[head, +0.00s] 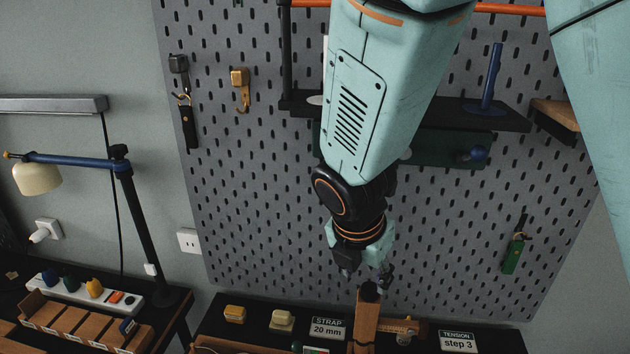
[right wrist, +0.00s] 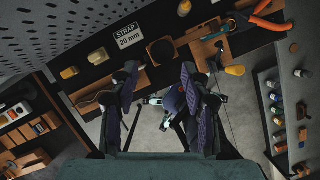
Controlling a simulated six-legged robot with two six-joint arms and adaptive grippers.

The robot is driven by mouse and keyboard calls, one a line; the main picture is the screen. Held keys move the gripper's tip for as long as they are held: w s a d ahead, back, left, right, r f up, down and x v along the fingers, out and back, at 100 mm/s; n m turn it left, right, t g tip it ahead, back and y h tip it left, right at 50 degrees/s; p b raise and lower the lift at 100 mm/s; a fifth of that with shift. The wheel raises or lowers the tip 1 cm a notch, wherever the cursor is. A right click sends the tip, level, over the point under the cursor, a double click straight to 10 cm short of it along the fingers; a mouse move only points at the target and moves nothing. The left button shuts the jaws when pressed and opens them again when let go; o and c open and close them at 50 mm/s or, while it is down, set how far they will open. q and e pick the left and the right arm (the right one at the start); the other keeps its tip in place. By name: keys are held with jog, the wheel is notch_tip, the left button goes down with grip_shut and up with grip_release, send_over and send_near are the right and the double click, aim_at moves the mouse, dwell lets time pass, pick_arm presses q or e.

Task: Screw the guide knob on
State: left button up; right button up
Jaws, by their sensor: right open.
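My right gripper (head: 362,274) points down in front of the pegboard, open, with nothing visible between its fingers; its two dark fingers also show apart in the right wrist view (right wrist: 160,88). Just below it in the head view is a wooden post (head: 364,318) with a dark round piece (head: 369,291) at its top. I cannot tell whether this piece is the guide knob. The right wrist view shows a dark round piece (right wrist: 160,51) on wood beyond the fingertips. A blue round knob (head: 479,153) shows on a dark green plate below the shelf. My left gripper is out of view.
The pegboard (head: 260,180) stands behind. A desk lamp (head: 38,178) and wooden bins (head: 85,325) are at left. Orange-handled pliers (right wrist: 265,20) show in the wrist view.

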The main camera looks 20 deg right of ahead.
aim_at(373, 290)
jog(key=shift+d+f+n, duration=0.4)
jog(key=shift+d+f, duration=0.05)
jog(key=shift+f, duration=0.4)
jog(key=b+x, duration=0.3)
jog(key=shift+a+f, duration=0.1)
jog(key=shift+a, duration=0.05)
jog(key=shift+c, duration=0.2)
jog(key=c, duration=0.9)
jog(key=n, duration=0.2)
jog(key=n+t+y, duration=0.1)
jog(key=n, duration=0.1)
jog(key=shift+s+d+n, duration=0.1)
jog(key=shift+d+n, duration=0.15)
jog(key=shift+n, duration=0.05)
jog(key=n+y, duration=0.1)
jog(key=n, duration=0.2)
jog(key=shift+d+t, duration=0.1)
jog(key=shift+t, duration=0.2)
jog(key=n, duration=0.2)
jog(key=n+y, duration=0.1)
jog(key=n, duration=0.1)
jog(key=shift+d+y, duration=0.25)
jog(key=shift+y, duration=0.05)
jog(key=n+y, duration=0.1)
jog(key=n, duration=0.2)
jog(key=shift+d, duration=0.2)
jog(key=o, duration=1)
jog(key=shift+s, duration=0.1)
